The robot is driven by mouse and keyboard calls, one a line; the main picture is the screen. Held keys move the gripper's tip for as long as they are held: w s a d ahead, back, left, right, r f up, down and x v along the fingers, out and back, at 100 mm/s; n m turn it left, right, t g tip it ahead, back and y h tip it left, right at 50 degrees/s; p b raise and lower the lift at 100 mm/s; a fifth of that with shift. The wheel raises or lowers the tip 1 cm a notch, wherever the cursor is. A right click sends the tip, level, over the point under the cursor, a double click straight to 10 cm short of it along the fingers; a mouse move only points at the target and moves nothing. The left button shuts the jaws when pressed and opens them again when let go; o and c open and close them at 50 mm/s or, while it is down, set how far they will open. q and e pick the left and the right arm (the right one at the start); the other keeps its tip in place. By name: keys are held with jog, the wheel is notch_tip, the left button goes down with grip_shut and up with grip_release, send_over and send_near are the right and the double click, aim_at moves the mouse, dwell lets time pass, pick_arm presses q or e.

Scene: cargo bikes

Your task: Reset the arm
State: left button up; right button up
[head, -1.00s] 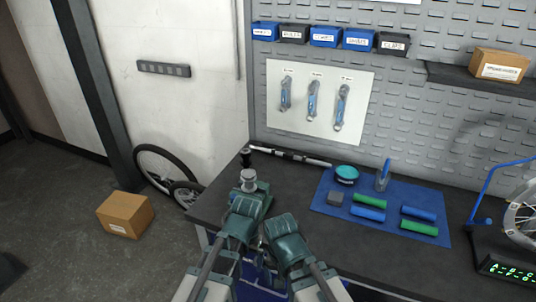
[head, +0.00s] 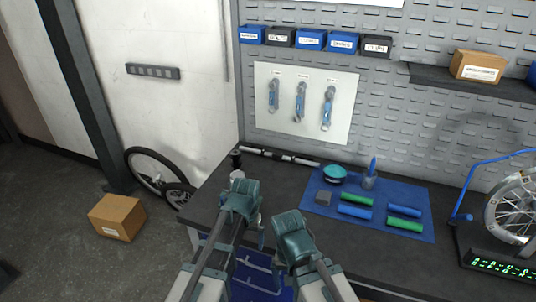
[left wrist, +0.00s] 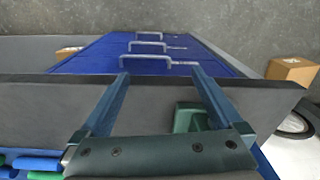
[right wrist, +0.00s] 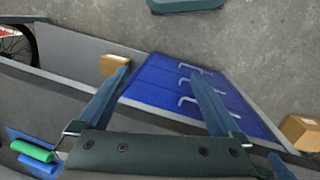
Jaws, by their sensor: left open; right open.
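My left gripper (left wrist: 160,73) is open, with nothing between its fingers in the left wrist view. Its fingers point over the bench edge at the blue drawer fronts (left wrist: 150,50). In the head view my left arm's teal wrist (head: 240,198) is at the bench's front left; its fingers are mostly hidden. My right gripper (right wrist: 161,71) is also open and empty, its fingers spread in front of the same blue drawers. In the head view my right arm's teal wrist (head: 292,238) is right of the left one, apart from it, at the bench's front.
The dark bench (head: 290,210) carries a blue mat (head: 415,231) with green and blue rolls, a teal round item (head: 335,173) and a wheel stand (head: 500,264) at right. A cardboard box (head: 118,217) stands on the floor at left. Bins (head: 310,39) hang on the pegboard.

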pick_arm(q)
jog(key=shift+s+a+r+g, duration=0.1)
jog(key=shift+s+a+g, duration=0.15)
jog(key=shift+s, duration=0.65)
jog(key=shift+s+a+g, duration=0.2)
jog(key=shift+s+g, duration=0.05)
jog(key=shift+s, duration=0.65)
pick_arm(e)
jog(key=shift+w+a+r+n, duration=0.1)
jog(key=shift+w+a+n, duration=0.1)
jog(key=shift+w, duration=0.4)
jog(key=shift+w+a+r+n, duration=0.1)
jog(key=shift+w+a+n, duration=0.1)
jog(key=shift+w, duration=0.35)
pick_arm(q)
jog(key=shift+s, duration=0.1)
jog(key=shift+a, duration=0.1)
pick_arm(e)
jog(key=shift+a, duration=0.1)
